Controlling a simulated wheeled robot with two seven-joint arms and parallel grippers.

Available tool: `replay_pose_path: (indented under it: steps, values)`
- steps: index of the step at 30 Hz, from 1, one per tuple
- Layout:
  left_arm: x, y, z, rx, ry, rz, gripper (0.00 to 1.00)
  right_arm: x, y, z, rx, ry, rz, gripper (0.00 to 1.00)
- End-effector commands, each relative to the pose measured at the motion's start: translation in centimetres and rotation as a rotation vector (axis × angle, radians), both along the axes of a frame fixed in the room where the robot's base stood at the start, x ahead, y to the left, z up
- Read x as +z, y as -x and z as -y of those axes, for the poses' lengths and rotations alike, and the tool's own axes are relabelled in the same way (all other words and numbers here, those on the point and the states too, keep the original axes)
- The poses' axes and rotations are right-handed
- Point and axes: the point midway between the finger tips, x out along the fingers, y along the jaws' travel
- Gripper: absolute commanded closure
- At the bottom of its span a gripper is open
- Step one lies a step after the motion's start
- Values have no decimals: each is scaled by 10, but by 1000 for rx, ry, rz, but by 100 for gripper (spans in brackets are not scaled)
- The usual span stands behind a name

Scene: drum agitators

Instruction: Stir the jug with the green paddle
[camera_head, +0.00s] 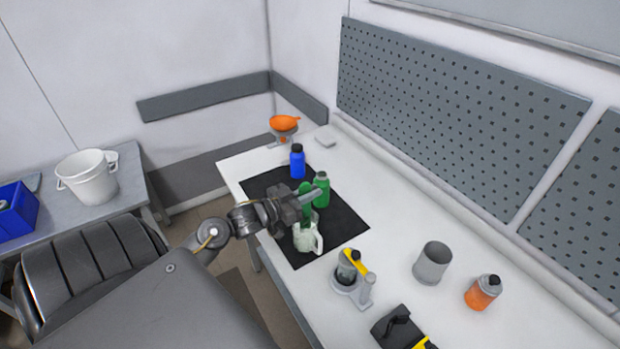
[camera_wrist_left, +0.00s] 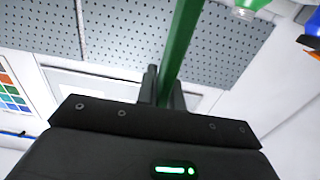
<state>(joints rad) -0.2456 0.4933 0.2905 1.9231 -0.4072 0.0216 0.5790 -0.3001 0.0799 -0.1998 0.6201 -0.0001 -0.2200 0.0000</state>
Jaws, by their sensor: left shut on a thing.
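The white jug (camera_head: 307,240) stands upright on the black mat (camera_head: 345,222) on the white table, its handle toward the right. My left gripper (camera_head: 306,196) is just above the jug and shut on the green paddle (camera_head: 305,212). The paddle reaches down to the jug's mouth; its lower end is hidden, so I cannot tell how deep it goes. In the left wrist view the paddle's green shaft (camera_wrist_left: 180,45) rises between the fingers (camera_wrist_left: 165,88). My right gripper is not in view.
A green bottle (camera_head: 321,189) stands close behind the gripper, and a blue bottle (camera_head: 297,162) farther back. An orange funnel (camera_head: 284,122) is at the far end. A grey holder with a yellow-handled tool (camera_head: 355,262), a grey cup (camera_head: 432,263) and an orange bottle (camera_head: 482,292) stand nearer.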

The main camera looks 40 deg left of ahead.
Motion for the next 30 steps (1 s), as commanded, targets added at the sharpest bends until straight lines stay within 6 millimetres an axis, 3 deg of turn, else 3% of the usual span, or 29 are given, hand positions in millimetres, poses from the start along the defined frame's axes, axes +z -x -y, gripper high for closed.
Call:
replay_pose_path:
  steps: [30]
  values:
    - [110, 0, 0, -1, -3, 3, 100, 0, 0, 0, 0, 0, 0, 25]
